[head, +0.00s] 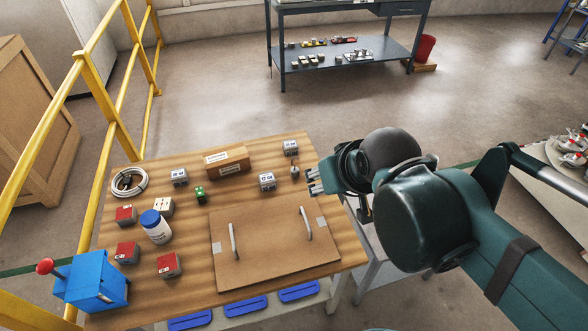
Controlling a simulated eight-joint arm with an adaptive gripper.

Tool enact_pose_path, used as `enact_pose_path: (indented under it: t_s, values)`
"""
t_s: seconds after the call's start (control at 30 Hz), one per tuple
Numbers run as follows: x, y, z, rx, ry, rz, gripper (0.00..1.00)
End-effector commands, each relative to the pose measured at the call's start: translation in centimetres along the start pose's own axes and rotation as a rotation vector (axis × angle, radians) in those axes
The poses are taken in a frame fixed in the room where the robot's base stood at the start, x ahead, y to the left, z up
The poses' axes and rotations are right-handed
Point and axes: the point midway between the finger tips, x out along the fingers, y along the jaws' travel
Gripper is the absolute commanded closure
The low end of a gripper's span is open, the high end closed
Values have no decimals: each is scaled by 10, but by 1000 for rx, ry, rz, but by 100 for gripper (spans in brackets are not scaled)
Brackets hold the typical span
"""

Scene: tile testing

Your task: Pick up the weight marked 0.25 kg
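Three grey blocks with pale labels stand on the wooden table: one at the back left (179,177), one right of centre (267,181) and one at the back right (290,148). The labels are too small to read, so I cannot tell which weight is marked 0.25 kg. A small dark object (294,171) sits near the table's right edge. My gripper (311,181) is at that edge, just right of the small object. Its fingers point left, and I cannot tell whether they are open or touch anything.
The table (190,225) also holds a brown box (227,161), a board with two handles (268,255), a white bottle with a blue lid (155,227), several red blocks (168,265), a cable coil (129,182) and a blue box with a red-knobbed lever (92,281). A yellow railing (95,75) runs along the left.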

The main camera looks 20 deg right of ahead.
Motion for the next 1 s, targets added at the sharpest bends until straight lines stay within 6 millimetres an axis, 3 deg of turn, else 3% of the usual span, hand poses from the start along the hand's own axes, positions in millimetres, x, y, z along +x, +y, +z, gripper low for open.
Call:
enact_pose_path:
  t_s: [0.73,1.0]
  values:
    - [0,0,-1,-6,-2,0,63]
    - [6,1,-13,-77,-26,7,63]
